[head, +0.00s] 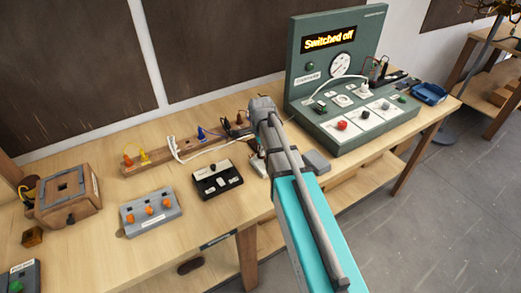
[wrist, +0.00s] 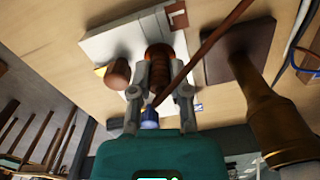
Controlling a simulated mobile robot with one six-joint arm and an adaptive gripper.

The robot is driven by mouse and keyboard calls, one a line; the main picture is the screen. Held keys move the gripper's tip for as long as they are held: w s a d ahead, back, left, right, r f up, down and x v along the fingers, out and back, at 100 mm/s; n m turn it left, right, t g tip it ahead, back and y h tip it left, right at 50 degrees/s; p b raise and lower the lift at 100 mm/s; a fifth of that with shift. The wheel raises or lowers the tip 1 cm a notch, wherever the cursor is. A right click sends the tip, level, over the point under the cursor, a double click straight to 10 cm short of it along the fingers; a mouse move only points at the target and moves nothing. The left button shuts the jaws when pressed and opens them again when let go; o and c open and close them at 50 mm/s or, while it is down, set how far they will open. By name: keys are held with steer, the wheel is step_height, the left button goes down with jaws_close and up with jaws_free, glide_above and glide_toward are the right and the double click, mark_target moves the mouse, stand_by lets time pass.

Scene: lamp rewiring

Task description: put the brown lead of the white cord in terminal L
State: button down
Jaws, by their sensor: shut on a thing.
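My gripper (wrist: 160,96) shows in the wrist view with its fingers on either side of the thin brown lead (wrist: 205,53), and it is shut on that lead. The lead runs up to the upper right from between the fingers. Right beyond the fingertips is a ribbed brown post (wrist: 159,63) on a white block (wrist: 105,45). Another brown knob (wrist: 117,73) by a yellow mark and a blue part (wrist: 149,118) are close by. I cannot read an L, nor tell whether the lead's tip is in a terminal. In the head view my arm hides the fingers; the white cord (head: 205,151) lies left of it.
A black switch tray (head: 216,180), a grey box with orange knobs (head: 150,212) and a wooden box (head: 70,197) stand left. A green panel (head: 305,83) reads "Switched off". A dark brown post (wrist: 270,115) stands right of the fingers.

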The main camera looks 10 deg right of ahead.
steer(key=shift+f+b, duration=0.4)
stand_by(0.5)
steer(key=c, duration=0.5)
jaws_free()
